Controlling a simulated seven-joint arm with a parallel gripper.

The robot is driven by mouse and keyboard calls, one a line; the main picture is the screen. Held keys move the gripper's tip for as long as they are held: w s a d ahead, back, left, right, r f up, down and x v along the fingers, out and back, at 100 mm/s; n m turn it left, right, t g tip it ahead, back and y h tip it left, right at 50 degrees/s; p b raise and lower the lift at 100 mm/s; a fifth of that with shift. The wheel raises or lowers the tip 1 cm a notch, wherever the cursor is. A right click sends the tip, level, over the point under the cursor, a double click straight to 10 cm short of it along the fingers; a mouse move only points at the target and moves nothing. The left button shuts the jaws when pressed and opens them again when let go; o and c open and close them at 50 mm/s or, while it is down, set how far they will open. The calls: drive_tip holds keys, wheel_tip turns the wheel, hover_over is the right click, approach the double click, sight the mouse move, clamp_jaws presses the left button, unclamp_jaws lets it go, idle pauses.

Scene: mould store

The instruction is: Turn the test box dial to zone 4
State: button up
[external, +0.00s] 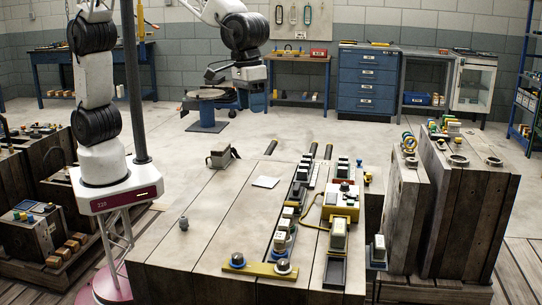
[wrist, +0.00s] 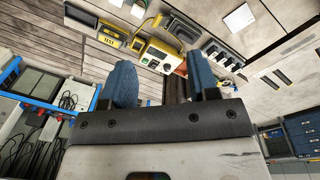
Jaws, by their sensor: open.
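The test box (external: 341,207) is a small yellow-and-white unit on the large wooden block, right of its middle. In the wrist view, the test box (wrist: 160,54) shows a pale face with a dark screen and small controls, beyond my fingers. I cannot make out the dial's pointer or zone marks in either view. My gripper (wrist: 162,82) has two blue fingers spread wide with nothing between them. In the external view, my gripper (external: 217,75) is high above and to the left of the test box, well apart from it.
A row of connectors (external: 282,235) runs along the wooden block beside the test box, with a yellow bar (external: 260,268) at its front. A yellow cable loops by the box. A white card (external: 265,182) lies on the block. The block's left part is mostly clear.

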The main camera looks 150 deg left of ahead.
drive_tip(key=w+a+f+n, duration=0.3)
drive_tip(key=a+f, duration=0.2)
drive_tip(key=a, duration=0.3)
drive_tip(key=w+a+f+n, duration=0.2)
drive_tip(key=w+a+f, duration=0.15)
drive_tip(key=a, duration=0.45)
drive_tip(key=n+g, duration=0.1)
drive_tip(key=n, duration=0.4)
hover_over(345, 184)
wheel_tip(345, 184, down, 11)
drive_tip(key=shift+r, duration=0.1)
drive_tip(key=shift+f, duration=3.95)
drive_tip(key=shift+s, duration=0.1)
drive_tip(key=c, duration=0.9)
